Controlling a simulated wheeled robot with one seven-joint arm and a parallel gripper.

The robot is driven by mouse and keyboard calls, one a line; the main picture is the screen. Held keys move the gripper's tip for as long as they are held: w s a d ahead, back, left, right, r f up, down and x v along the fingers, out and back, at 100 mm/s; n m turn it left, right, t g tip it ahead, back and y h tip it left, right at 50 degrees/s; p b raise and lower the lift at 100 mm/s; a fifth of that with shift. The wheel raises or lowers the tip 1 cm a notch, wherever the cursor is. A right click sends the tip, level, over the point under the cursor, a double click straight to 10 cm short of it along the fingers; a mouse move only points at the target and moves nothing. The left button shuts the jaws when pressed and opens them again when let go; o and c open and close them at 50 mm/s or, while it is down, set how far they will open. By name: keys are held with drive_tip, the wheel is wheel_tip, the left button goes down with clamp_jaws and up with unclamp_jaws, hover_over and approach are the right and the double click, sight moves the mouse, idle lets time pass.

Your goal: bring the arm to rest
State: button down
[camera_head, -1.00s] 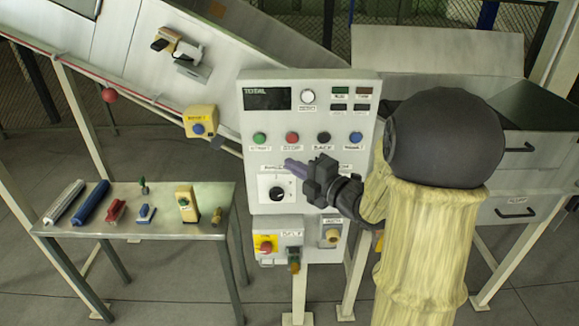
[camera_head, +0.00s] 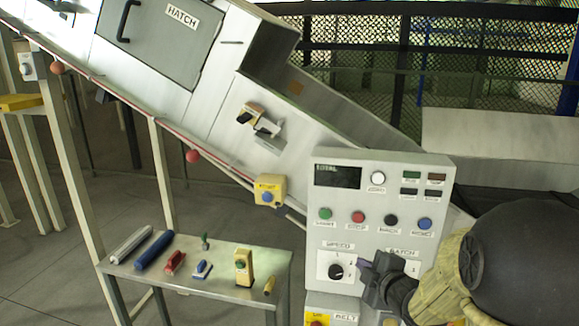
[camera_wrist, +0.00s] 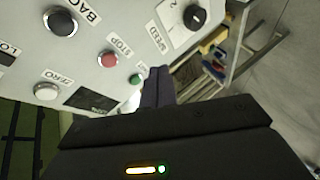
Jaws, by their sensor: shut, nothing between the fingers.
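My gripper (camera_head: 372,271) is shut and empty, in front of the lower part of the grey control panel (camera_head: 436,172), just right of the speed knob (camera_head: 336,271). My arm reaches in from the lower right of the head view and hides the panel's lower right part. In the wrist view my gripper's dark fingers (camera_wrist: 157,84) are together, close to the panel face, with the red stop button (camera_wrist: 108,60) and green button (camera_wrist: 134,79) beside them. I cannot tell whether the fingers touch the panel.
A metal table (camera_head: 215,279) with tools and small parts stands left of the panel. The sloping conveyor housing (camera_head: 205,95) with a hatch (camera_head: 165,35) is behind. A yellow box (camera_head: 269,190) with a blue button hangs below it. Floor at the left is open.

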drive_tip(key=s+a+f+m+g+h, duration=0.1)
drive_tip(key=s+f+m+g, duration=0.4)
drive_tip(key=s+m, duration=0.3)
drive_tip(key=s+a+f+m+g+h, duration=0.2)
drive_tip(key=s+f+m+g, duration=0.3)
drive_tip(key=s+m, duration=0.3)
drive_tip(key=s+g, duration=0.1)
drive_tip(key=s, duration=0.2)
drive_tip(key=shift+s+a+f, duration=0.2)
drive_tip(key=shift+a, duration=0.1)
